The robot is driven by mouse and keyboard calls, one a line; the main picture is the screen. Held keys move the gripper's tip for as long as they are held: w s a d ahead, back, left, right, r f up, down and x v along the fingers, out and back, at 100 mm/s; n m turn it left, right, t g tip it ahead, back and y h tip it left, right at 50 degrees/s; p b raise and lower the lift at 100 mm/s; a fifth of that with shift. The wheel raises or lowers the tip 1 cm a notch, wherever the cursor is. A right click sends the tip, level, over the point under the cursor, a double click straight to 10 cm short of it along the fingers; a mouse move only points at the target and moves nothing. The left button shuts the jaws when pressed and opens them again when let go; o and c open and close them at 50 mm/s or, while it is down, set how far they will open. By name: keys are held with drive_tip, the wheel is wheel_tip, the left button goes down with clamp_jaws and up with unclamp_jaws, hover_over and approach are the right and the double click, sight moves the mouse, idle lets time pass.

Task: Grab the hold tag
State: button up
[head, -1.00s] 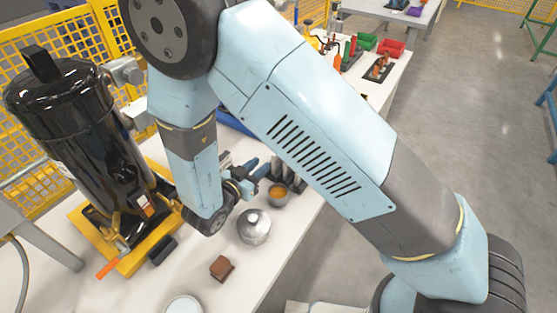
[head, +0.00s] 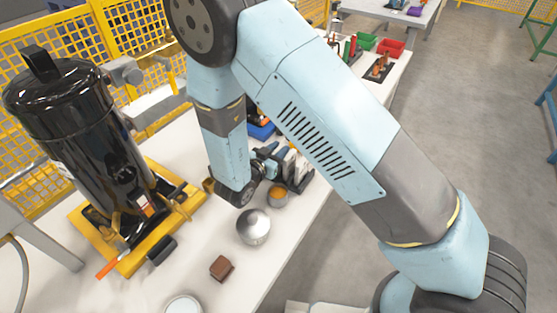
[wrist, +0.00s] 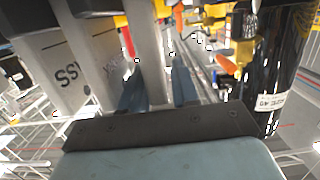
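My gripper (head: 272,152) is at the right side of the white table, behind a cup with orange contents. In the wrist view its two blue fingers (wrist: 160,88) stand apart with a gap between them, and I see nothing held. I cannot pick out the hold tag with certainty. A small red and white label (head: 143,203) is on the lower part of the black compressor tank (head: 85,140), well left of my gripper. In the wrist view a white label (wrist: 268,102) shows on a shiny black cylinder at the right.
The cup (head: 278,196), a silver domed pot (head: 253,227) and a brown block (head: 222,268) stand near my gripper. A dark rack (head: 298,178) is close to its right. The yellow pallet (head: 130,262) carries the tank. Yellow fencing (head: 150,30) stands behind.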

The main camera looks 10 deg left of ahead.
clamp_jaws()
idle(0.4)
